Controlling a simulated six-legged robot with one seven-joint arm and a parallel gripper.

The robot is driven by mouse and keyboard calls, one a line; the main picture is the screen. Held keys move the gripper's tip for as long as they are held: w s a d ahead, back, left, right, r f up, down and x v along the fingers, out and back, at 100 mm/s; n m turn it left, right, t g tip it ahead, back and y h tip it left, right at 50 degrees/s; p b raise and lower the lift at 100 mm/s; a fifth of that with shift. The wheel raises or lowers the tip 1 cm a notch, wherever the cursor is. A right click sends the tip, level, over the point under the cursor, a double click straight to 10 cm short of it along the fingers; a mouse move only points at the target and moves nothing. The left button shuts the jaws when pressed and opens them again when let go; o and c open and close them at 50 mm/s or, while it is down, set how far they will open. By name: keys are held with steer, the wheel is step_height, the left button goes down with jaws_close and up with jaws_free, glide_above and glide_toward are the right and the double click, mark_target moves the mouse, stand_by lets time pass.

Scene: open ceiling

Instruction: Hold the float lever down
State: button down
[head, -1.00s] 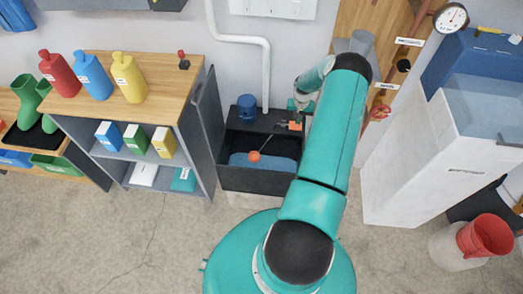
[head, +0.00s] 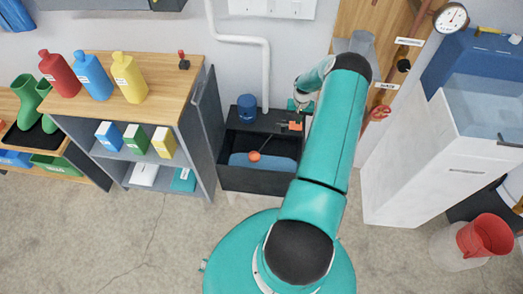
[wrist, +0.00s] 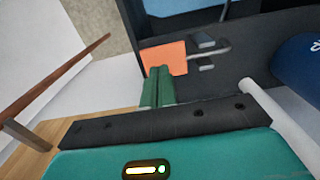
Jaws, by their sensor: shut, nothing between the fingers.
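The float lever shows as an orange tab (head: 295,126) at the back right of a dark open tank (head: 257,180) against the wall. It appears large in the wrist view (wrist: 170,57), joined to a thin metal rod. An orange round float (head: 254,156) on a thin rod lies over the blue water inside the tank. My gripper (wrist: 158,70) is shut and empty, its two green fingers together. The fingertips overlap the tab's lower left edge in the wrist view; I cannot tell whether they touch it. In the head view the fingers are too small to make out.
A blue cylinder (head: 247,107) stands on the tank's back ledge, near a white pipe (head: 266,75). A grey open door (head: 207,130) of the bottle cabinet is close on the left. A white cabinet (head: 400,170) stands at the right. The floor in front is clear.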

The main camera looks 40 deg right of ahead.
steer(key=shift+f, duration=0.15)
steer(key=shift+f, duration=1.6)
stand_by(4.0)
steer(key=shift+r, duration=3.55)
